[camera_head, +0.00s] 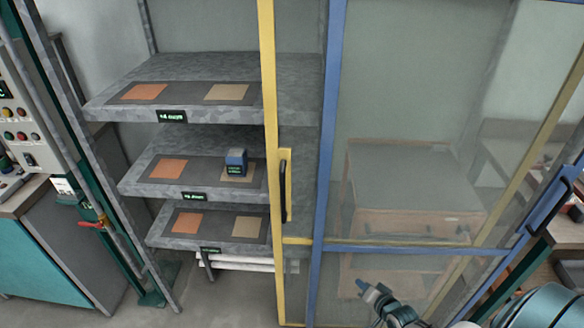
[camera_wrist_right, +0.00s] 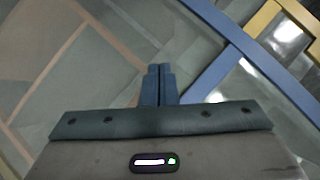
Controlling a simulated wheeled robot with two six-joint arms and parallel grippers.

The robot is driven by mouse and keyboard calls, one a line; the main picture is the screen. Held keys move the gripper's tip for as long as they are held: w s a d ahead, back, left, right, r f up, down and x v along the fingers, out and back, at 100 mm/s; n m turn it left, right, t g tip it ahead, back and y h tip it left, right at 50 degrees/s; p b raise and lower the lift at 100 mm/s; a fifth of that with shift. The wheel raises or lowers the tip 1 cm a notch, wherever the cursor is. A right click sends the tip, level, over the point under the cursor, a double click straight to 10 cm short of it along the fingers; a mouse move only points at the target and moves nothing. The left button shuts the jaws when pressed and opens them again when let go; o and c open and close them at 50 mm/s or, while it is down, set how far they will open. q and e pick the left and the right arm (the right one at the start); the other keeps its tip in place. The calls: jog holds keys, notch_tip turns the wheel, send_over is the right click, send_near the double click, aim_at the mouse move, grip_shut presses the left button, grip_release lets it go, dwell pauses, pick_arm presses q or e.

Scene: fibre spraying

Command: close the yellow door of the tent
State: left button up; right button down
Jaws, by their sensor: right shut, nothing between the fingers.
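The yellow door's upright frame (camera_head: 268,100) stands in front of the right part of the shelves, with a black handle (camera_head: 283,188) on a yellow plate. Its clear panel and lower yellow rail continue behind a blue frame (camera_head: 325,150). The shelves left of the yellow upright are uncovered. My right gripper (camera_head: 364,287) is at the lower middle of the head view, right of the blue upright and apart from the yellow handle. In the right wrist view its fingers (camera_wrist_right: 160,72) are together and empty, with a blue bar and a yellow bar beyond. My left gripper is out of view.
Grey shelves (camera_head: 190,105) carry orange and tan squares; a small blue block (camera_head: 236,162) sits on the middle shelf. A wooden cabinet (camera_head: 410,190) shows through the clear panel. A control panel (camera_head: 22,110) and teal cabinet (camera_head: 45,250) stand left. Another black handle (camera_head: 548,205) is at right.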

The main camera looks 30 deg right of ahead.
jog(key=w+a+r+m+t+y+p, duration=0.1)
jog(key=w+a+r+m+t, duration=0.15)
jog(key=r, duration=0.75)
jog(key=w+a+r+m+t+y, duration=0.15)
jog(key=w+r, duration=0.25)
jog(key=r, duration=0.6)
jog(key=m+t+y+p, duration=0.1)
jog(key=m+t+y, duration=0.1)
jog(key=t+y, duration=0.1)
send_near(286, 166)
jog(key=s+d+f, duration=0.2)
jog(key=s+d, duration=0.3)
jog(key=s, duration=0.1)
jog(key=x, duration=0.4)
jog(key=a+b+x, duration=0.1)
jog(key=x, duration=0.3)
jog(key=a+b+x, duration=0.1)
jog(key=x, duration=0.3)
jog(key=shift+s+r, duration=0.15)
jog(key=shift+r, duration=0.15)
jog(key=shift+w+a+r, duration=0.15)
jog(key=shift+w+a, duration=0.15)
jog(key=shift+a, duration=0.35)
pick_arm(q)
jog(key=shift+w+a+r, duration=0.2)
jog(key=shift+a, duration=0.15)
